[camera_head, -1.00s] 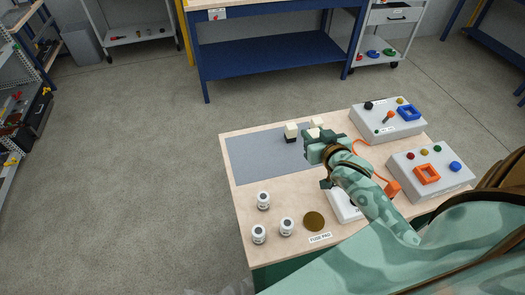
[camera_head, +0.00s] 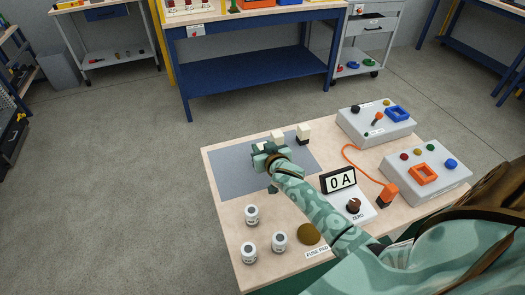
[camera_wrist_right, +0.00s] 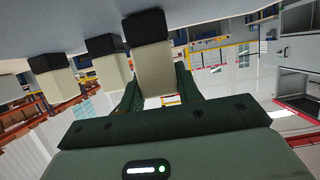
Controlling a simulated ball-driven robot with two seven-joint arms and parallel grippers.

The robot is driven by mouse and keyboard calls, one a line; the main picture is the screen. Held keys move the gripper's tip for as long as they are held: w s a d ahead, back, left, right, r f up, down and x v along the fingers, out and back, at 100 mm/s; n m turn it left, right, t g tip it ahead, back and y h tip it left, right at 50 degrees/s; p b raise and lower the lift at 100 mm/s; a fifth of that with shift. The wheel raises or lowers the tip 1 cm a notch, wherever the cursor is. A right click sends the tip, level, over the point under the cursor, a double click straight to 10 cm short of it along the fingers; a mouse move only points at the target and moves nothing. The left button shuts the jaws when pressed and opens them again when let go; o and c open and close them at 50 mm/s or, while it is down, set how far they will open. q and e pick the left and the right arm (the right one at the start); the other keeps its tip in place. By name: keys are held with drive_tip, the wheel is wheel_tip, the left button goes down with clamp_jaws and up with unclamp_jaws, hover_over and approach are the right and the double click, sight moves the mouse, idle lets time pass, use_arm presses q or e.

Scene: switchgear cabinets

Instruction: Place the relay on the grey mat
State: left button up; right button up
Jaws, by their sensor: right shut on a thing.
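The grey mat (camera_head: 225,170) covers the far left part of the wooden table. My right gripper (camera_head: 265,150) is over the mat, shut on a cream relay with a black base (camera_wrist_right: 155,70), seen between the fingers in the right wrist view. In the head view my gripper mostly hides that relay. Whether its base touches the mat I cannot tell. A second relay (camera_head: 277,134) stands just behind my gripper, partly hidden. A third relay (camera_head: 303,133) stands upright near the mat's far right corner. My left gripper is not in view.
White jars (camera_head: 252,215) stand at the table's front left beside a brown disc (camera_head: 309,234). A meter reading 0 A (camera_head: 339,180), an orange cable (camera_head: 362,165) and two grey control boxes (camera_head: 375,122) fill the right side. The mat's left part is clear.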

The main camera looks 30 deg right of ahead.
drive_tip(key=shift+f, duration=0.2)
drive_tip(key=o, duration=1)
drive_tip(key=shift+r, duration=0.2)
drive_tip(key=shift+s+r+p, duration=0.15)
drive_tip(key=shift+s+p, duration=0.15)
drive_tip(key=shift+s, duration=0.05)
drive_tip(key=p+v, duration=0.2)
drive_tip(key=v, duration=0.9)
drive_tip(key=shift+s+p, duration=0.15)
drive_tip(key=shift+p, duration=0.25)
